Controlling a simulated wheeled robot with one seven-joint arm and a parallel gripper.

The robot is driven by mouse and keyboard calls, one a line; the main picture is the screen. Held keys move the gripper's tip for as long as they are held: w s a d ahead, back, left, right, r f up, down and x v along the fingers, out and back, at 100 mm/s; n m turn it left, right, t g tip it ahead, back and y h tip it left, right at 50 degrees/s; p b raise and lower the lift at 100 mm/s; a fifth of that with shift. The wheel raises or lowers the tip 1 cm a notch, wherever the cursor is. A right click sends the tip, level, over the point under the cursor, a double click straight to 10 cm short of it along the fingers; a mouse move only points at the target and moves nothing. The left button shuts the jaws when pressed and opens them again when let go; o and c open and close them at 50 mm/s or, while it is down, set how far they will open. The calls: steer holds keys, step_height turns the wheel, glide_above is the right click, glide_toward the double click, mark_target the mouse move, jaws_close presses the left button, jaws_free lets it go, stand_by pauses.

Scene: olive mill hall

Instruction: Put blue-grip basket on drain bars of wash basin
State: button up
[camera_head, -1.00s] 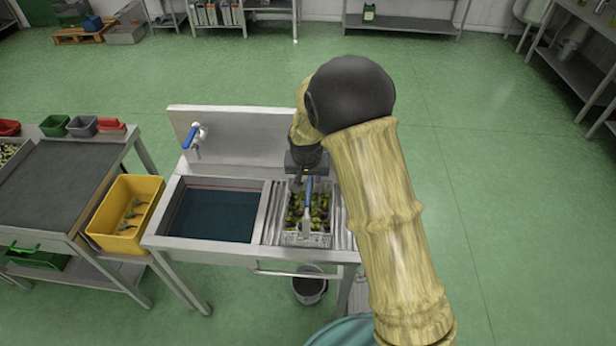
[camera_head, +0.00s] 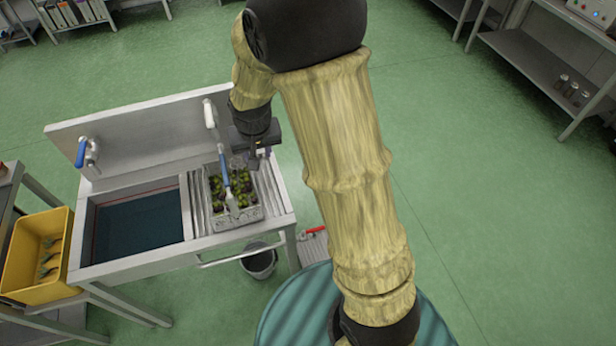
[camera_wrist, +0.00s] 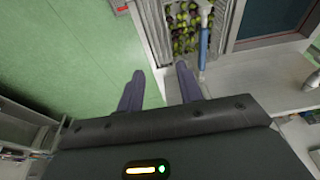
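The blue-grip basket (camera_head: 238,217), a light wire basket filled with green and dark olives, stands upright on the drain bars (camera_head: 268,193) of the wash basin (camera_head: 130,268), right of the water trough. Its raised handle has a blue grip, and the basket also shows at the top of the wrist view (camera_wrist: 184,48). My gripper (camera_head: 262,152) is behind and right of the basket, near the basin's back right corner. In the wrist view my gripper (camera_wrist: 160,71) has its two fingers apart, with nothing between them. The fingers are clear of the basket and its handle.
A blue-handled tap (camera_head: 88,152) and a white-topped one (camera_head: 210,113) stand at the basin's back panel. A yellow crate (camera_head: 15,290) is at the left. A dark bucket (camera_head: 260,262) stands below the basin. Green floor to the right is clear.

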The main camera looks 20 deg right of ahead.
steer(key=s+d+r, duration=0.2)
steer(key=s+d, duration=0.2)
steer(key=s, duration=0.3)
steer(key=s+d+r, duration=0.2)
steer(key=s+d, duration=0.2)
steer(key=s, duration=0.4)
